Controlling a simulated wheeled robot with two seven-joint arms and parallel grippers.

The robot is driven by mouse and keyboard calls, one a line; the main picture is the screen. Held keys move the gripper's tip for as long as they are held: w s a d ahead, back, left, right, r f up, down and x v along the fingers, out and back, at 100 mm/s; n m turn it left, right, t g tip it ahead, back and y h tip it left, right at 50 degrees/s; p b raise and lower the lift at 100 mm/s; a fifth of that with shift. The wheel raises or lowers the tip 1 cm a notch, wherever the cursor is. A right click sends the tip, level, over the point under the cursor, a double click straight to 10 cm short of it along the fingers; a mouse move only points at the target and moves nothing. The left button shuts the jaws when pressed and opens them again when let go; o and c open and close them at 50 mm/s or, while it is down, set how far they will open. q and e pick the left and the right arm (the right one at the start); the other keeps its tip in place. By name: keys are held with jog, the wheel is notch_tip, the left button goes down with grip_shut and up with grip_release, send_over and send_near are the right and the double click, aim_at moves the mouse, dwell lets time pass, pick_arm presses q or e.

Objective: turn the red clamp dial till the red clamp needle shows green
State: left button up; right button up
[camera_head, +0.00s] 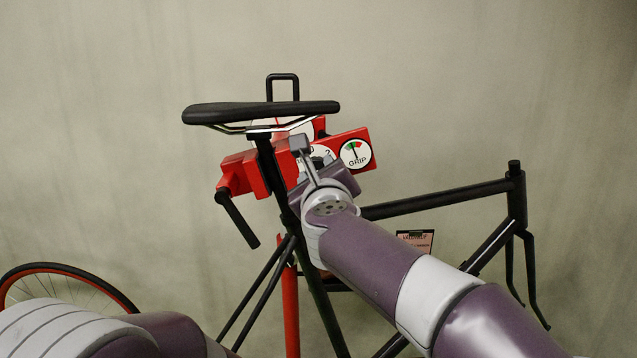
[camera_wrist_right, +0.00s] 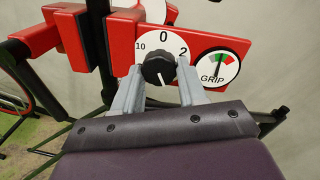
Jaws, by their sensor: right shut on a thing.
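The red clamp (camera_head: 240,172) sits on the bike's seat post under the black saddle. Its black dial knob (camera_wrist_right: 159,70) stands on a white numbered face showing 10, 0 and 2. My right gripper (camera_wrist_right: 159,80) is shut on the knob, one finger on each side. In the head view my right gripper (camera_head: 312,160) hides most of the dial. The GRIP gauge (camera_wrist_right: 217,69) is right of the dial, with red and green marks. It also shows in the head view (camera_head: 355,154). Its needle points roughly upward; its exact colour zone is too small to tell. My left gripper is out of view.
The black saddle (camera_head: 262,112) is just above the clamp. A black clamp lever (camera_head: 238,218) hangs at its left. The bike frame (camera_head: 435,200) runs right, and a red-rimmed wheel (camera_head: 65,270) stands at lower left. A small sign (camera_head: 416,239) is behind the frame.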

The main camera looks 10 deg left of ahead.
jog(key=shift+f+m, duration=0.2)
jog(key=shift+m, duration=0.2)
jog(key=o, duration=1.1)
jog(key=shift+c, duration=0.2)
jog(key=shift+r, duration=0.1)
jog(key=b+v, duration=0.2)
jog(key=v, duration=1)
jog(key=shift+s, duration=0.3)
